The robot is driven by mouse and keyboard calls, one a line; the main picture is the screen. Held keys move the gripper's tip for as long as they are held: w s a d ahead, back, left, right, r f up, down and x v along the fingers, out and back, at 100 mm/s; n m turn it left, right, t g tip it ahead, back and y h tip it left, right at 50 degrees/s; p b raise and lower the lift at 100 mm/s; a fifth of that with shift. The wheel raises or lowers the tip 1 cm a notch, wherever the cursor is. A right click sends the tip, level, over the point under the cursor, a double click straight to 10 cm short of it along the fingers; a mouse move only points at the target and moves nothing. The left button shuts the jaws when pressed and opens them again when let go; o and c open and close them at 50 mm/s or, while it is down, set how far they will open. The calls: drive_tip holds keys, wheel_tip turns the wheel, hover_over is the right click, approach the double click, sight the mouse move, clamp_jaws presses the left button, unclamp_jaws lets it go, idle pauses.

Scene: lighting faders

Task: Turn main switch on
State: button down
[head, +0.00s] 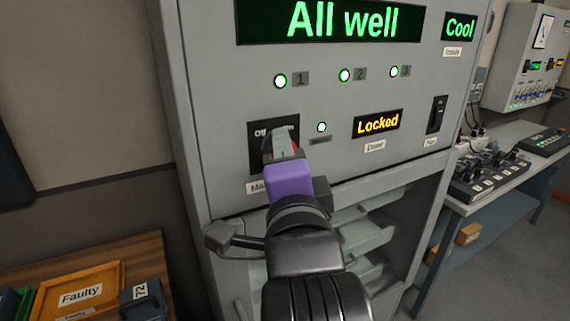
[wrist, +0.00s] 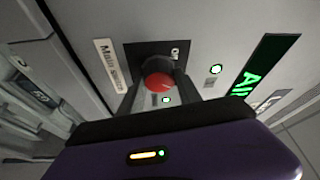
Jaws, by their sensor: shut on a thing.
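Only a sliver of red shows in the head view. A "Main" label is partly covered below the plate. A small lamp (head: 321,127) right of the plate glows green.
An "All well" display (head: 330,20) and three lit green lamps are above. A "Locked" display (head: 377,124) and a black rocker switch (head: 436,115) are to the right. Open shelves lie below. A wooden table with a "Faulty" tray (head: 110,276) stands lower left.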

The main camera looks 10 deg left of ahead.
drive_tip(key=shift+m+g, duration=0.4)
drive_tip(key=shift+m, duration=0.6)
drive_tip(key=c, duration=0.8)
unclamp_jaws()
drive_tip(key=b+v, duration=0.1)
drive_tip(key=v, duration=0.6)
drive_tip(key=shift+s+b, duration=0.4)
